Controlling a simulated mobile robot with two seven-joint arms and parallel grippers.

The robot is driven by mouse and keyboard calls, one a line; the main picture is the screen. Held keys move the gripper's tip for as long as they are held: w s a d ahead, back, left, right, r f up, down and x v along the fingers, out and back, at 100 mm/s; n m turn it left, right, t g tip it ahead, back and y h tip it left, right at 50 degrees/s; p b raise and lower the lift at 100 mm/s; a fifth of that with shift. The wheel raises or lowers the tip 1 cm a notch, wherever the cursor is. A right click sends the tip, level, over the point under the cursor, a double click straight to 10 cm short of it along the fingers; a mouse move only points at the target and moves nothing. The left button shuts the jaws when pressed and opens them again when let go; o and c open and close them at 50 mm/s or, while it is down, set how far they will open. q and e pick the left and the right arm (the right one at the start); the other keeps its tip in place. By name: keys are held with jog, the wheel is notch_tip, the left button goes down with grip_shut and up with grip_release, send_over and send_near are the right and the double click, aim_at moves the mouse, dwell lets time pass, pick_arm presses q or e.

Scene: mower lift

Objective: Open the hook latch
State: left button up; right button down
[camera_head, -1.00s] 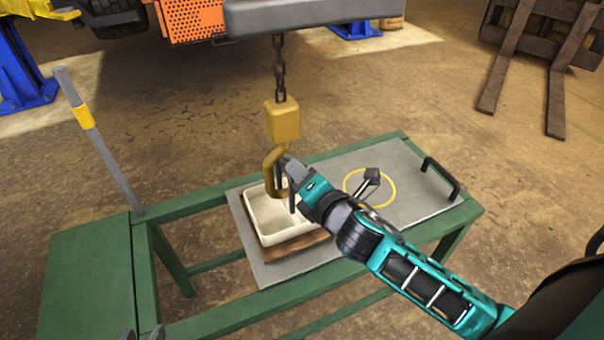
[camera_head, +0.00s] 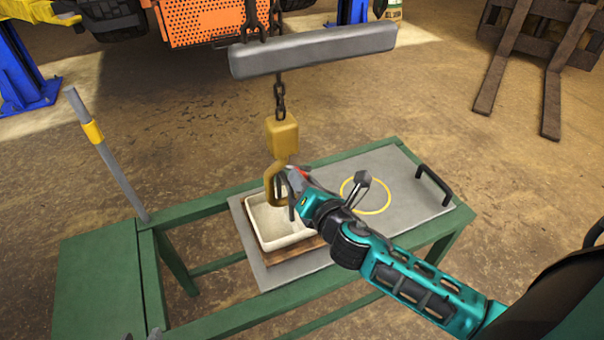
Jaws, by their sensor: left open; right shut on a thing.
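A yellow hook (camera_head: 275,188) hangs upright on a chain in the middle of the head view. My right gripper (camera_head: 292,194) is at the right side of the hook's opening. It is shut on the hook latch, which is mostly hidden by the fingers. A small red piece (camera_head: 302,172) shows at the top of the gripper; I cannot tell whether it belongs to the latch. My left gripper (camera_head: 141,335) shows only as two grey tips apart at the bottom left edge, open and away from the hook.
Below stands a green-framed bench (camera_head: 200,205) with a grey plate (camera_head: 405,190), a white tray (camera_head: 258,236) and a black handle (camera_head: 434,186). A grey post (camera_head: 110,160) rises at the left.

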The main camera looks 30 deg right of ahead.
jog(key=shift+d+r+n+h+p, duration=0.1)
jog(key=shift+r+n+h+p, duration=0.3)
jog(key=shift+n+p, duration=0.6)
jog(key=shift+d+r+n+h+p, duration=0.1)
jog(key=shift+r+n+h+p, duration=0.25)
jog(key=shift+n+p, duration=0.65)
jog(key=shift+r+n+h+p, duration=0.25)
jog(key=shift+r+n+p, duration=0.25)
jog(key=shift+n+p, duration=0.5)
jog(key=c, duration=0.9)
grip_release()
jog(key=shift+o, duration=0.2)
